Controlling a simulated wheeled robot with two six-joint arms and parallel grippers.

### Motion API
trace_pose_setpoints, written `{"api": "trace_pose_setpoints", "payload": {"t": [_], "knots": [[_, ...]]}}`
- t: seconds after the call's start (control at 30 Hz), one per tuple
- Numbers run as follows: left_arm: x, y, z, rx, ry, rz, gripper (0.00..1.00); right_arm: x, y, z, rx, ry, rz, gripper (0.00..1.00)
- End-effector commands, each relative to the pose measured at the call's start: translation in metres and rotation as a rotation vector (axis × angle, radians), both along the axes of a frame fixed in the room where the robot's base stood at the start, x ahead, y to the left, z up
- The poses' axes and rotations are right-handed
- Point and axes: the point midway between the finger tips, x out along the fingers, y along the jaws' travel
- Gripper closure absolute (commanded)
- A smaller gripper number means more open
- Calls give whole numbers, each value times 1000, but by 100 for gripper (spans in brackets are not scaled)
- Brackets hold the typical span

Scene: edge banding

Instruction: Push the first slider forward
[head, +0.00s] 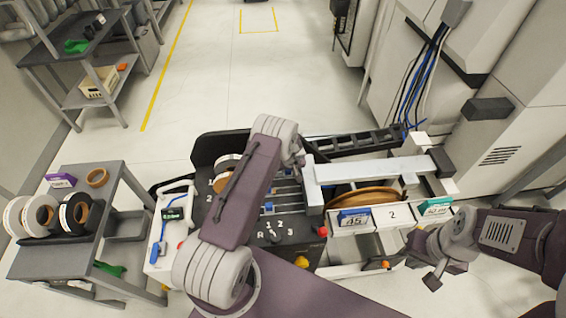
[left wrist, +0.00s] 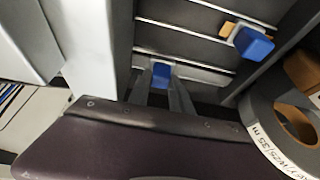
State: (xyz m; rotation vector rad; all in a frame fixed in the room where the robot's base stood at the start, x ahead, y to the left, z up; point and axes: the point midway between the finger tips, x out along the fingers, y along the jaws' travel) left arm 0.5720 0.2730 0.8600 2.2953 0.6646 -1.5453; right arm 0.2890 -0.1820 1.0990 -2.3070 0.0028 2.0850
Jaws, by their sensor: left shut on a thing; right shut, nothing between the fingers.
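A blue slider knob (left wrist: 161,74) sits on a grey slotted rail in the left wrist view. My left gripper (left wrist: 162,92) has its fingers on either side of this knob and is shut on it. A second blue slider (left wrist: 254,43) sits on another rail to the right, apart from the gripper. In the head view a blue slider (head: 268,208) shows on the dark panel beside my left forearm, which hides part of the panel and my left gripper. My right gripper (head: 434,278) is shut and empty at the lower right, away from the sliders.
The panel has a red button (head: 322,231) and a yellow button (head: 302,262). A grey cart (head: 104,222) with rolls stands at the left.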

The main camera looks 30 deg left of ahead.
Motion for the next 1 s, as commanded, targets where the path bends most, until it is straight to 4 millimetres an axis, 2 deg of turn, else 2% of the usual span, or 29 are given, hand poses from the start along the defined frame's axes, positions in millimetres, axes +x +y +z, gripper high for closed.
{"api": "trace_pose_setpoints", "payload": {"t": [0.03, 0.27, 0.3, 0.33, 0.9, 1.0], "knots": [[4, -5, 1, -7, -11, -7, 100, 0, 0, 1, 0, 0, 0, 100], [5, -6, 0, -9, -14, -8, 100, 0, 0, -1, 0, 1, 0, 100], [5, -6, 0, -9, -12, -8, 72, 0, 0, -1, 0, 1, 0, 100], [5, -6, 0, -9, -12, -8, 65, 0, 0, -1, 0, 0, 0, 100], [3, -4, 0, -6, -7, -6, 65, 0, 0, 0, 0, 0, 0, 100], [1, -6, 7, -7, -9, -6, 65, 0, 0, -1, 0, 0, 0, 100]]}}
